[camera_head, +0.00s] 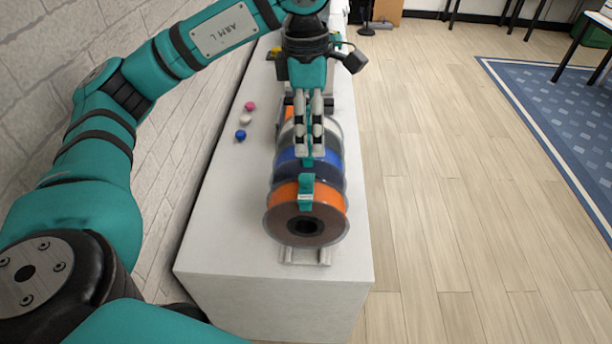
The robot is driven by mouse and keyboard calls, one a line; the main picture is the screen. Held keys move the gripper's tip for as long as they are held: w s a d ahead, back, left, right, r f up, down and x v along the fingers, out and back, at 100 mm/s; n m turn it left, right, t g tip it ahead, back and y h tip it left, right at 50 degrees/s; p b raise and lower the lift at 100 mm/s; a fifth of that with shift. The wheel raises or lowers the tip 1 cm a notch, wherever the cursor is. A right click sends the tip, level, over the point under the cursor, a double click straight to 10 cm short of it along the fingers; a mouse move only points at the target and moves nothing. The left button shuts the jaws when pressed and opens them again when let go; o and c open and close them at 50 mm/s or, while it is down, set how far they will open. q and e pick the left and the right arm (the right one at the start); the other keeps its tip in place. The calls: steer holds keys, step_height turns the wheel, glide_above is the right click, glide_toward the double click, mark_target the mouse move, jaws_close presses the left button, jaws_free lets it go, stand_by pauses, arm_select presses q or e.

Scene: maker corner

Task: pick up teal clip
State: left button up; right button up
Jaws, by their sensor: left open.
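My left gripper (310,154) points down over the row, just behind the labelled clip. Its two fingers are open, a small gap apart. The fingers hide part of the spools, and contact with the teal cannot be made out. My right gripper is not in view.
The spools lie on a pale rack (305,257) on a white cabinet (226,235). Pink (250,106), white (245,119) and blue (240,135) small balls lie left of the spools. A brick wall stands close on the left. The wooden floor (430,180) at right is open.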

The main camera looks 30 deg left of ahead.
arm_select(q)
steer(key=a, duration=0.2)
steer(key=y, duration=0.1)
glide_toward(303, 177)
steer(key=f, duration=0.5)
steer(key=shift+a+f+b, duration=0.25)
steer(key=shift+f+b, duration=0.05)
steer(key=shift+f, duration=0.65)
steer(key=f+p, duration=0.2)
steer(key=f, duration=0.2)
steer(key=shift+d+f, duration=0.1)
steer(key=shift+d, duration=0.1)
steer(key=shift+f, duration=0.55)
steer(key=c, duration=0.8)
steer(key=shift+r, duration=0.15)
steer(key=shift+c, duration=0.2)
